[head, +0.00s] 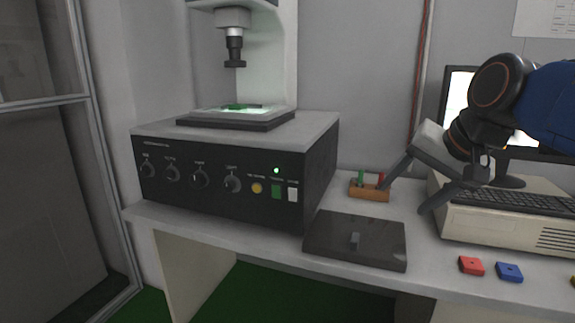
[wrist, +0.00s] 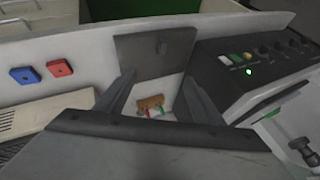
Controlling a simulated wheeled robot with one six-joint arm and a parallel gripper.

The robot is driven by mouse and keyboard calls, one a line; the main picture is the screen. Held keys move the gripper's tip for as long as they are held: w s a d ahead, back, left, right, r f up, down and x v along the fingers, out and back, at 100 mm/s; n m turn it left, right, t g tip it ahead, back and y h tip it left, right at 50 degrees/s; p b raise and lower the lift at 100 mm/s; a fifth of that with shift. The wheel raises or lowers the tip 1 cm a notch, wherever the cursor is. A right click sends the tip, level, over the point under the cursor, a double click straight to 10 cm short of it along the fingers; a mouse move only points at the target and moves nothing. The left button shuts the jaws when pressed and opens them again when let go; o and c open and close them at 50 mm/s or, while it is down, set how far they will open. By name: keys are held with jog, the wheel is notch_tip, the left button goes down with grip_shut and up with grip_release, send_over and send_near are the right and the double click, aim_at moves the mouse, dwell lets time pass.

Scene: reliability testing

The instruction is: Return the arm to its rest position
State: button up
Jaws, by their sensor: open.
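My gripper (head: 405,184) is at the right in the head view, held above the table between the wooden block and the keyboard. Its two fingers are spread apart with nothing between them. In the wrist view the open fingers (wrist: 157,92) frame a small wooden block (wrist: 150,103) with red and green pegs, which lies beyond them. In the head view this wooden block (head: 369,192) stands on the table just left of my gripper. My blue and dark arm (head: 545,100) reaches in from the right edge, in front of the monitor.
A black control box (head: 222,184) carries a microscope-like device (head: 234,45). A dark flat plate (head: 335,238) lies in front. A red block (head: 471,266) and blue block (head: 509,271) sit near the front edge. A keyboard (head: 520,201) rests on a beige computer case (head: 480,228) below a monitor (head: 457,82).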

jog(key=s+d+f+n, duration=0.1)
jog(key=s+f+n, duration=0.1)
jog(key=s+f, duration=0.2)
jog(key=s+d+f+n+g+h, duration=0.1)
jog(key=s+f, duration=0.4)
jog(key=f, duration=0.6)
jog(key=s+d+f+n+g+h, duration=0.1)
jog(key=s+d+f+n, duration=0.1)
jog(key=f, duration=0.6)
jog(key=s+d, duration=0.1)
jog(key=s, duration=0.1)
jog(key=shift+s+f+n, duration=0.2)
jog(key=shift+s+n, duration=0.1)
jog(key=shift+s, duration=0.1)
